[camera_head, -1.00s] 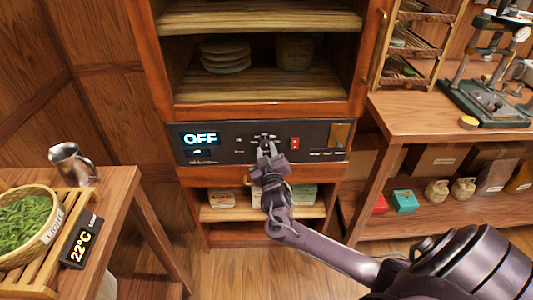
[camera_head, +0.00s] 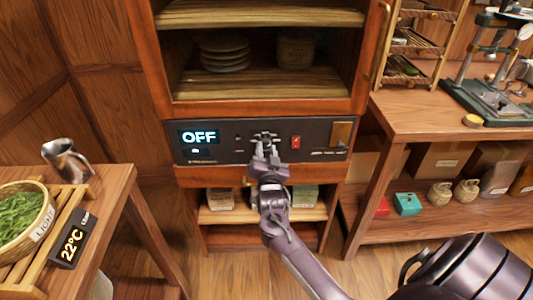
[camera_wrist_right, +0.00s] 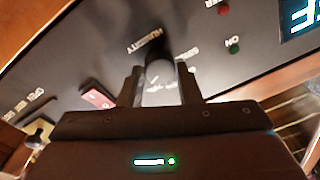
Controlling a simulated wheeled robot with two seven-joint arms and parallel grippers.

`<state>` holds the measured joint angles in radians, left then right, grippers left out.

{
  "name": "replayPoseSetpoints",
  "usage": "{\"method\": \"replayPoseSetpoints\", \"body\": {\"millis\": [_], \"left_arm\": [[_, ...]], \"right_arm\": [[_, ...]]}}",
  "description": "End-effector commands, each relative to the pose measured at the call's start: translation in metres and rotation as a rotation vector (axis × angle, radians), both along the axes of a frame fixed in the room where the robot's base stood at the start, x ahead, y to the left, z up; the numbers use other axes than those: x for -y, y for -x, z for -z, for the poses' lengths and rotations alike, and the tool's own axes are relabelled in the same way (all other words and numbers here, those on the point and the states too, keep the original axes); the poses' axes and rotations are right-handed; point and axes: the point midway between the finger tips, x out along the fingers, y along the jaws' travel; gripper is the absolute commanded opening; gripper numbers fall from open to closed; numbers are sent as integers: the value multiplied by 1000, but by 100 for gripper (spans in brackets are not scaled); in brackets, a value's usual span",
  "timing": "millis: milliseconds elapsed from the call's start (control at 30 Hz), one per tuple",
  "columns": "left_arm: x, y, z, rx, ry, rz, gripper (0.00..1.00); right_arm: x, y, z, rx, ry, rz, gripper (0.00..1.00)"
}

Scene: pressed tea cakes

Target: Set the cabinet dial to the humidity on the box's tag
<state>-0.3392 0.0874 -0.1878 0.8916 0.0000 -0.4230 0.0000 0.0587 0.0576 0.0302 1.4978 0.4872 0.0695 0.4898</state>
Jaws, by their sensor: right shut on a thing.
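The cabinet's dark control panel (camera_head: 225,154) carries a lit display (camera_head: 199,137) reading OFF. My right gripper (camera_head: 265,146) is at the middle of the panel. In the right wrist view its two fingers (camera_wrist_right: 160,88) are shut on the dark round dial (camera_wrist_right: 160,60), under the label HUMIDITY. The dial's pointer setting cannot be read, as the fingers cover much of it. A red switch (camera_head: 295,142) is right of the gripper; it also shows in the right wrist view (camera_wrist_right: 98,97). No box tag with a humidity is readable. My left gripper is not in view.
Open shelves above hold stacked tea cakes (camera_head: 224,53). Boxes (camera_head: 220,199) stand on the shelf below. A left table has a metal pitcher (camera_head: 67,160), a leaf basket (camera_head: 22,215) and a 22°C sign (camera_head: 73,240). A right workbench (camera_head: 420,125) holds a press.

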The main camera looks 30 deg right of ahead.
Motion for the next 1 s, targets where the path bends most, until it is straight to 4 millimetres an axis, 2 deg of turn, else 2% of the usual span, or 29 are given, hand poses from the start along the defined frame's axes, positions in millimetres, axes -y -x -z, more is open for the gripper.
{"method": "replayPoseSetpoints", "body": {"millis": [200, 400, 967, 1000], "left_arm": [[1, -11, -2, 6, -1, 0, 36], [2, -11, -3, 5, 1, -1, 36], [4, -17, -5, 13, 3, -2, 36], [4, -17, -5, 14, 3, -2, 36]], "right_arm": [[0, 0, 1, 66, -108, 1, 8], [-1, -1, 1, 98, -162, 1, 8], [0, -1, 0, 114, -184, 0, 8], [0, -1, 0, 114, -184, 0, 36]]}}
